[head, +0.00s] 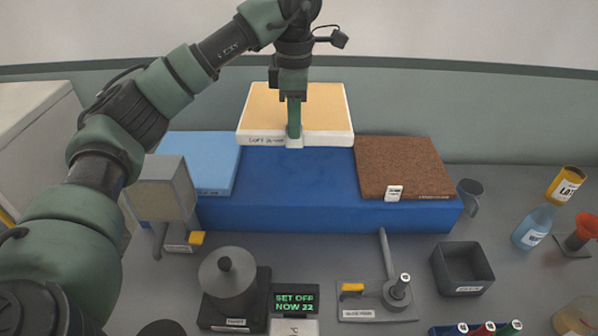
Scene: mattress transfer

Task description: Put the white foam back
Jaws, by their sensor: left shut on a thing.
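A thick slab with white sides and a tan top (265,108), which looks like the foam, is at the middle back of the blue block (290,185). Its white front edge carries dark lettering. My left gripper (294,135) comes down over the middle of that front edge and is shut on the slab at a small white tab. I cannot tell whether the slab rests on the block or hangs slightly above it. My right gripper is not in view.
A light blue pad (198,160) lies on the block's left end and a brown cork-like pad (405,165) on its right. In front stand a grey weight (227,275), a green display (294,301), a lever fixture (385,295) and a dark open box (462,265). Bottles stand at right.

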